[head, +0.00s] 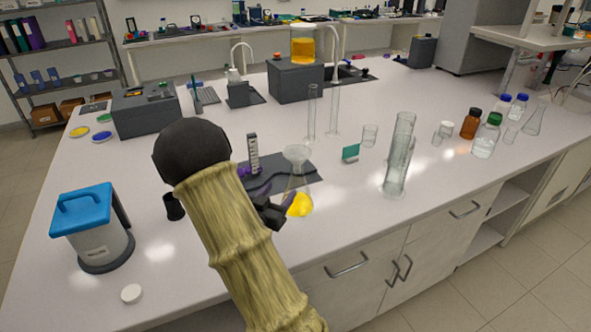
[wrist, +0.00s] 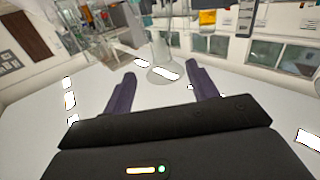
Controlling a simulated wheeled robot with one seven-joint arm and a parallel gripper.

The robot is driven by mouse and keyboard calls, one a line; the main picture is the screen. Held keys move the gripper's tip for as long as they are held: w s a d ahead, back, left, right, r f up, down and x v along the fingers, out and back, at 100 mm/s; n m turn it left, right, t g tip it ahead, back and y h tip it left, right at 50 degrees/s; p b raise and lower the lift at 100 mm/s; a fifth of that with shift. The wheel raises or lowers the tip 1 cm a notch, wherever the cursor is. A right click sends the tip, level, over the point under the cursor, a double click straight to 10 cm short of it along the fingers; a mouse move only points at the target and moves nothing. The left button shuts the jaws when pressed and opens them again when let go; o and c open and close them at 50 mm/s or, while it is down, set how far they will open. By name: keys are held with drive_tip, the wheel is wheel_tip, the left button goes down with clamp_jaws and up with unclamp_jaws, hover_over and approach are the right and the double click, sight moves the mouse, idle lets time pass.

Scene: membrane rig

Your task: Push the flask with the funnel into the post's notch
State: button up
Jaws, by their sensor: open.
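The flask with the funnel (head: 297,178) is clear glass with yellow liquid low inside. It stands upright at the right front of the dark mat, the pale funnel in its mouth. The post (head: 253,154), upright with dark marks, stands on the mat behind and left of the flask; its notch cannot be made out. My gripper (head: 268,186) is low, just left of the flask, partly hidden by my arm. In the wrist view, my gripper (wrist: 163,73) has its two purple fingers apart. A clear glass shape with a wide base shows beyond them; I cannot tell which glass it is.
A dark mat (head: 232,180) lies under the post. A small green-faced block (head: 350,153) and a tall glass cylinder (head: 399,155) stand to the right. A blue-lidded container (head: 92,228) and a black cup (head: 174,207) are at left.

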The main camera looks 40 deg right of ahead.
sight(296, 171)
drive_tip(key=p+x, duration=0.3)
drive_tip(key=x, duration=1.1)
drive_tip(key=shift+w+d, duration=0.1)
drive_tip(key=shift+d, duration=0.1)
drive_tip(key=c, duration=1.3)
drive_tip(key=shift+o, duration=0.2)
drive_tip(key=shift+w+d+b, duration=0.15)
drive_tip(key=shift+w+d, duration=0.05)
drive_tip(key=shift+w, duration=0.75)
drive_tip(key=shift+w+d+b, duration=0.2)
drive_tip(key=shift+w+d, duration=0.05)
drive_tip(key=shift+w, duration=0.75)
drive_tip(key=shift+w+d+b, duration=0.15)
drive_tip(key=shift+w+d, duration=0.05)
drive_tip(key=shift+w, duration=0.75)
drive_tip(key=shift+w+f, duration=0.1)
drive_tip(key=shift+w, duration=0.05)
drive_tip(key=shift+w+d+f+b, duration=0.1)
drive_tip(key=shift+w+d+b, duration=0.1)
drive_tip(key=shift+w, duration=0.7)
drive_tip(key=shift+w+d+r+b, duration=0.1)
drive_tip(key=shift+w+d, duration=0.1)
drive_tip(key=shift+w, duration=0.7)
drive_tip(key=shift+w+d+f+b, duration=0.1)
drive_tip(key=shift+w+d+b, duration=0.1)
drive_tip(key=shift+w, duration=0.7)
drive_tip(key=shift+w+f, duration=0.1)
drive_tip(key=shift+w, duration=0.05)
